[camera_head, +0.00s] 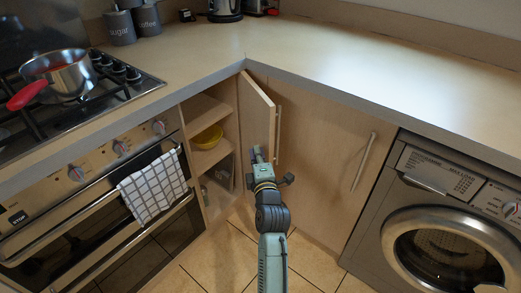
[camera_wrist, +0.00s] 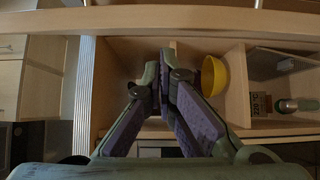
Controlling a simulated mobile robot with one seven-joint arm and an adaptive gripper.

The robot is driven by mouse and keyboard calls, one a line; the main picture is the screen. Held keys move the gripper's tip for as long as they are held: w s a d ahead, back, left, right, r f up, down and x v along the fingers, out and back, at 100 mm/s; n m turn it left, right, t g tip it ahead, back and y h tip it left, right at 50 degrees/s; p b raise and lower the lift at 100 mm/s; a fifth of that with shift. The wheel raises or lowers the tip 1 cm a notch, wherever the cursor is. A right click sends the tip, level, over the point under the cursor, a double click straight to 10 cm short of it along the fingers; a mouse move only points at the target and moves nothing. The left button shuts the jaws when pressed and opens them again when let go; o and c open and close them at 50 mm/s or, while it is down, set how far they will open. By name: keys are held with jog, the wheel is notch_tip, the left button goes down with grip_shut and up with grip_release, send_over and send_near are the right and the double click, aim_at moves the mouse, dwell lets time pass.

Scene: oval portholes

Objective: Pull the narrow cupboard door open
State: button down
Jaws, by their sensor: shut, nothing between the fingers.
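The narrow cupboard door (camera_head: 256,112) is a pale wood panel. It stands swung well open in the corner, with its metal bar handle (camera_head: 278,133) on the right side. The open cupboard shows shelves and a yellow bowl (camera_head: 207,138); the bowl also appears in the wrist view (camera_wrist: 214,75). My gripper (camera_head: 257,155) is low in front of the door's inner face, off the handle. In the wrist view my gripper (camera_wrist: 165,58) has its fingertips together, empty, pointing towards the shelves. Whether it touches the door cannot be told.
A wide cupboard door with a bar handle (camera_head: 363,161) and a washing machine (camera_head: 440,215) stand right. An oven with a checked towel (camera_head: 152,186) stands left, below a hob with a red-handled pot (camera_head: 57,76). Tiled floor (camera_head: 225,258) is free in front.

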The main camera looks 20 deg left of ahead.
jog(key=shift+w+d, duration=0.35)
jog(key=shift+d, duration=0.1)
jog(key=w+d+b, duration=0.2)
jog(key=b, duration=0.1)
jog(key=w+d+b, duration=0.2)
jog(key=d+b, duration=0.1)
jog(key=b, duration=0.1)
jog(key=shift+w+d, duration=0.25)
jog(key=shift+a, duration=0.1)
